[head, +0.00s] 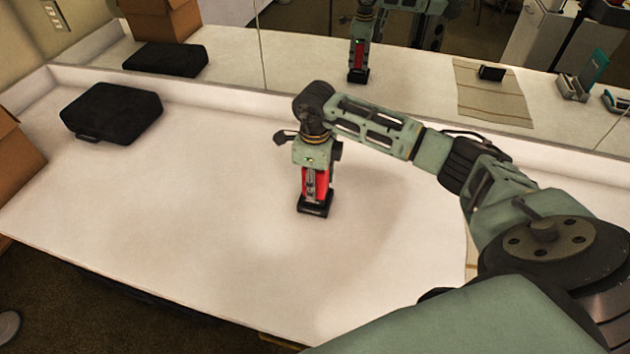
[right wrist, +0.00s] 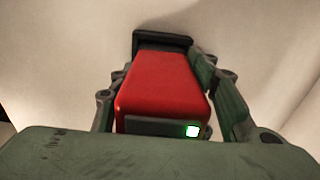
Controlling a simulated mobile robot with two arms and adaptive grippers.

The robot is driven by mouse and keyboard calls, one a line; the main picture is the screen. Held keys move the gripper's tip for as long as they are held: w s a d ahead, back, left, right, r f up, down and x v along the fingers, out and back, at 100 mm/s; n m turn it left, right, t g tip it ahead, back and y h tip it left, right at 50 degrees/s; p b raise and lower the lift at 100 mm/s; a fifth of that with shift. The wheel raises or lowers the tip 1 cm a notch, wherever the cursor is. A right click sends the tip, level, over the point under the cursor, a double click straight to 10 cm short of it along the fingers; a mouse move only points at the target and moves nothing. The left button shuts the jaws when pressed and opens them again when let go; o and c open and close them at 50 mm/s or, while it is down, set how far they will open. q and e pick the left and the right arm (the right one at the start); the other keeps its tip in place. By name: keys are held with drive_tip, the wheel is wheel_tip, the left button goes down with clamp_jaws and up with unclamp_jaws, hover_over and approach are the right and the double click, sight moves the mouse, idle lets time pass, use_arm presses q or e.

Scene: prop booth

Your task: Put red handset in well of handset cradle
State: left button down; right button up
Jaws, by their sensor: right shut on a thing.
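The red handset (head: 321,182) is upright in my right gripper (head: 315,180), which is shut around its sides. In the right wrist view the handset (right wrist: 165,88) lies between the fingers of the gripper (right wrist: 165,78). A black block-like base (head: 314,209), which looks like the handset cradle, is at the handset's lower end, on the white table. It also shows at the far end of the handset in the right wrist view (right wrist: 160,40). The handset's lower end meets it; how deep it sits in the well is hidden. My left gripper is not in view.
A black case (head: 112,112) lies at the table's back left, by a cardboard box (head: 18,160). A mirror (head: 300,50) along the back reflects the arm, a striped mat and a small black block. The white table (head: 180,210) is clear left of the gripper.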

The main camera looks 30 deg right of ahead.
drive_tip(key=o, duration=1.7)
drive_tip(key=shift+c, duration=0.2)
drive_tip(key=shift+r, duration=0.1)
drive_tip(key=shift+r+p, duration=2.15)
drive_tip(key=shift+r, duration=1.3)
